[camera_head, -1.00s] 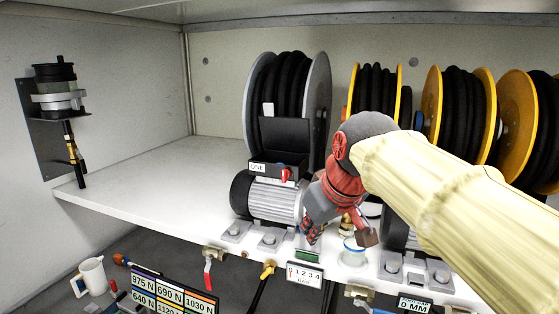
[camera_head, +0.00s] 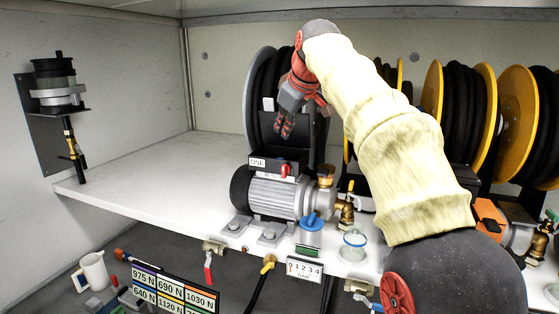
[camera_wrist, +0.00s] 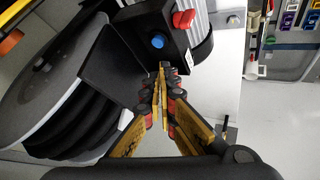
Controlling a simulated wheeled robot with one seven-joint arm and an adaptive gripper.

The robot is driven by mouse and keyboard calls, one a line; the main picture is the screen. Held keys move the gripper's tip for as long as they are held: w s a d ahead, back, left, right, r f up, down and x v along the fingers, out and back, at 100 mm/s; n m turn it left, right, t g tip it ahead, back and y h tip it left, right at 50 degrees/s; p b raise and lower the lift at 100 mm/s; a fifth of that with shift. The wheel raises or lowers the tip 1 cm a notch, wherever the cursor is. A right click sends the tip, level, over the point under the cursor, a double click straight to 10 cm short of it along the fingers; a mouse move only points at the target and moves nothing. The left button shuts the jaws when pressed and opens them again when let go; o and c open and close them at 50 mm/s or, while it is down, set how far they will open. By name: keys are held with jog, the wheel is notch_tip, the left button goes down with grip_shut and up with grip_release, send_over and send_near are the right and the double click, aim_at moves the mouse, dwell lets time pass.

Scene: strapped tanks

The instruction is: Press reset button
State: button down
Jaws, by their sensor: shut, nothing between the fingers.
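A round blue button (camera_wrist: 158,41) sits on a face of the black switch box in the wrist view; I see no reset wording on it. The same box (camera_head: 262,163) tops the grey motor (camera_head: 270,198) in the head view, where the blue button does not show. A red switch (camera_head: 285,170) is on the box, and also shows in the wrist view (camera_wrist: 184,18). My gripper (camera_head: 283,134) is above and behind the box, fingers pointing down. In the wrist view my gripper (camera_wrist: 162,70) is shut and empty, its tips just below the button; contact cannot be told.
A grey hose reel (camera_head: 258,110) stands close behind the motor, and it fills the left of the wrist view (camera_wrist: 60,90). Yellow hose reels (camera_head: 485,100) stand to the right. The white shelf (camera_head: 150,180) is bare to the left.

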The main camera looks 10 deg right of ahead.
aim_at(277, 117)
jog(key=shift+w+r+n+t, duration=0.15)
jog(key=shift+w+n, duration=0.3)
jog(key=shift+w, duration=1)
jog(key=shift+w+r+n+t, duration=0.15)
jog(key=shift+w+n, duration=0.25)
jog(key=shift+w, duration=1.05)
jog(key=shift+w+r+n+t, duration=0.15)
jog(key=shift+w+n, duration=0.3)
jog(key=shift+w, duration=1)
notch_tip(277, 117, down, 8)
jog(key=shift+r+b, duration=0.2)
jog(key=shift+b, duration=0.55)
jog(key=shift+f+b, duration=0.4)
jog(key=shift+f, duration=0.15)
jog(key=shift+f, duration=0.1)
jog(key=shift+f+b, duration=0.3)
